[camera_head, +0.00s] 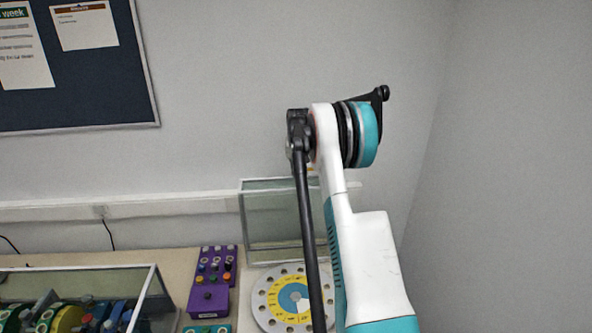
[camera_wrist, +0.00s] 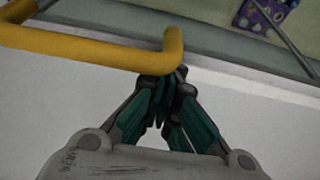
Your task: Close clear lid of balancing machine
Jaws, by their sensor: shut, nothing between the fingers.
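A round balancing disc (camera_head: 267,297) with a yellow and blue numbered face lies on the bench in the head view, partly hidden by my arm. A clear lid panel (camera_head: 262,221) with a greenish frame stands upright behind it, raised. In the wrist view my gripper (camera_wrist: 163,80) has its teal fingers together, shut and empty. Its fingertips are at a yellow bar handle (camera_wrist: 85,43), close to the bent end; I cannot tell if they touch. I cannot make out my gripper's fingers in the head view.
A purple control box (camera_head: 208,299) with knobs stands left of the disc; a purple part also shows in the wrist view (camera_wrist: 262,14). A clear-sided case (camera_head: 150,290) with coloured machinery is at the lower left. A wall rises behind the bench (camera_head: 175,263).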

